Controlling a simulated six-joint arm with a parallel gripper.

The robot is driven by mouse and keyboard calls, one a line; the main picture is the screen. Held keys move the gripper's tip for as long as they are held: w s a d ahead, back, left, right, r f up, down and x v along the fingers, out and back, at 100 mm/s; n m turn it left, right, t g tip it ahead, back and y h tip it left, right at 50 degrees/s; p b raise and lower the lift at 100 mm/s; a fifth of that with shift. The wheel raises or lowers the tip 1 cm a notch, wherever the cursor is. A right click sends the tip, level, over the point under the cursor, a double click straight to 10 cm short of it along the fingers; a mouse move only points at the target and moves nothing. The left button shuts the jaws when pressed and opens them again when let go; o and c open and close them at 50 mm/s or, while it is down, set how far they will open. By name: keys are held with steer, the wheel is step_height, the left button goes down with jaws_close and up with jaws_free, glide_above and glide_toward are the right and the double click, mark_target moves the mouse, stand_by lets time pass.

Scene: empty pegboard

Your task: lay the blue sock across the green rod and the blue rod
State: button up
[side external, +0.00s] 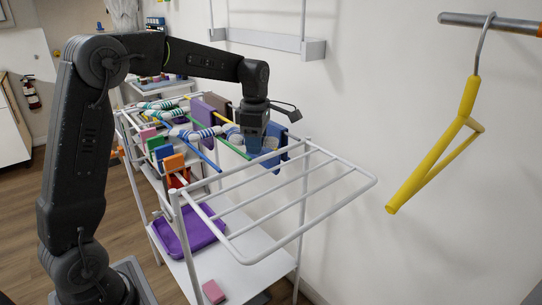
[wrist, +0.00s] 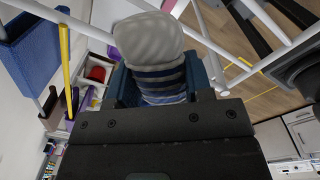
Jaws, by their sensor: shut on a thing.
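My gripper (side external: 262,149) is shut on a striped blue and grey sock (wrist: 158,60), held between the two dark blue fingers. In the wrist view its pale grey end points away from me. In the side view only a grey bit of it shows at the fingers. The gripper is over the wall side of the white rack. The green rod (side external: 236,150) runs left of and below the gripper. The blue rod (side external: 204,156) lies farther left, near other striped socks. I cannot tell whether the held sock touches a rod.
Striped socks (side external: 190,134) lie across rods on the rack's far part. The near white bars (side external: 270,207) are bare. A yellow hanger (side external: 440,150) hangs at right. A purple tray (side external: 190,228) sits below.

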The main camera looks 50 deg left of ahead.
mark_target(226, 127)
steer(key=a+n, duration=0.3)
steer(key=a, duration=0.1)
steer(key=a+n, duration=0.2)
steer(key=a, duration=0.3)
steer(key=a+f+n, duration=0.1)
steer(key=a+n, duration=0.2)
steer(key=a, duration=0.2)
steer(key=shift+s+a+n, duration=0.1)
steer(key=shift+a+n, duration=0.05)
steer(key=shift+n, duration=0.15)
steer(key=shift+y, duration=0.3)
steer(key=shift+f, duration=0.15)
step_height(226, 127, down, 6)
steer(key=shift+f, duration=0.2)
steer(key=o, duration=0.8)
